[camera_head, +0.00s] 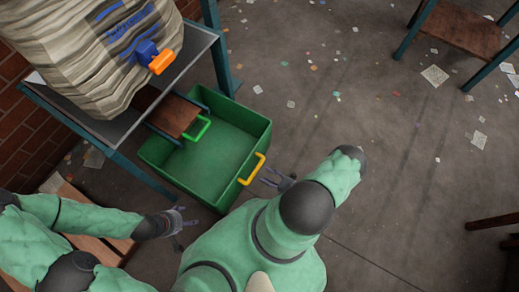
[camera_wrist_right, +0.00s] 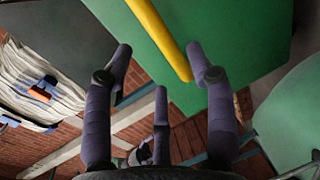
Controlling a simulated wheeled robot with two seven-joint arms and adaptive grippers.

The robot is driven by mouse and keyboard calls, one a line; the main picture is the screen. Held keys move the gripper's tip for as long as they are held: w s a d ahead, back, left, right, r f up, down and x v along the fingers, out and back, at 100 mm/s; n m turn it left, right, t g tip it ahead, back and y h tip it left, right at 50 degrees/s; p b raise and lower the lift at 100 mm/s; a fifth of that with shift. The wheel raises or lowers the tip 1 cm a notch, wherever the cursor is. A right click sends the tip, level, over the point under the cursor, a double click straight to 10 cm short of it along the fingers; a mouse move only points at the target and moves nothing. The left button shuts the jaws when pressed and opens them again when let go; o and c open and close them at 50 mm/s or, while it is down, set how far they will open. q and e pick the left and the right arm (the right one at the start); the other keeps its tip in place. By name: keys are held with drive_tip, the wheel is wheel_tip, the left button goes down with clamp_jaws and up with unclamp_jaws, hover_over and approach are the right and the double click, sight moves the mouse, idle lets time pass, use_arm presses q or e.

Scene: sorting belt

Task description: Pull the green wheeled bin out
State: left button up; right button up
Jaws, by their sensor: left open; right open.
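The green bin (camera_head: 232,128) stands on the floor, partly under the metal table at left. It is open-topped and looks empty; its wheels are hidden. A yellow handle (camera_head: 252,169) is on its right side. My right gripper (camera_head: 268,176) is open just right of that handle. In the right wrist view, the yellow handle (camera_wrist_right: 160,38) runs between the spread fingertips of the right gripper (camera_wrist_right: 158,55), with the bin's green wall (camera_wrist_right: 250,45) behind. I cannot tell whether they touch. My left gripper (camera_head: 184,217) is open and empty, below the bin's near left corner.
A large pale sack (camera_head: 85,55) with a blue and orange fastener lies on the metal table (camera_head: 195,45). A brown board with a green handle (camera_head: 196,129) overlaps the bin's left end. Paper scraps litter the floor. The floor right of the bin (camera_head: 400,170) is mostly free.

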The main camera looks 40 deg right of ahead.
drive_tip(key=shift+v, duration=2.35)
